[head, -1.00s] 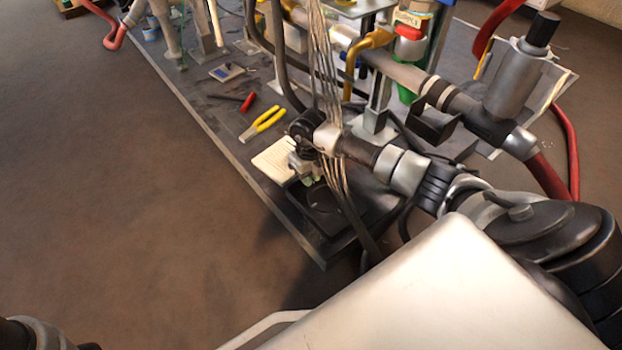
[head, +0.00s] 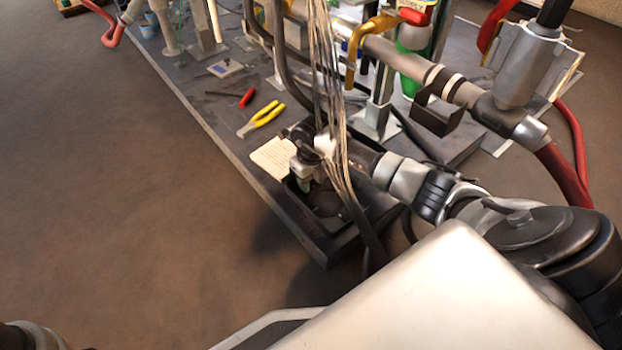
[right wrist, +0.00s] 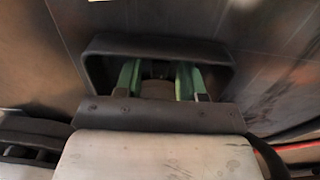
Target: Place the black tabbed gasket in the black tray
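The black tray (head: 335,232) sits at the near corner of the dark table, and its raised rim (right wrist: 155,43) shows in the right wrist view. My right gripper (head: 303,184) points down over the tray's left part. In the right wrist view its two green fingertips (right wrist: 157,80) are apart and reach inside the rim. A dark round shape (head: 326,202) lies in the tray beside the gripper; it may be the black tabbed gasket, but black on black makes this unclear. I see no gasket clearly held between the fingers. My left gripper is out of view.
A cream notepad (head: 271,158) lies just left of the tray. Yellow-handled pliers (head: 262,118) and a red-handled tool (head: 246,97) lie farther back. Pipes (head: 440,85) and hanging wires (head: 327,80) crowd the right. Floor is clear at left.

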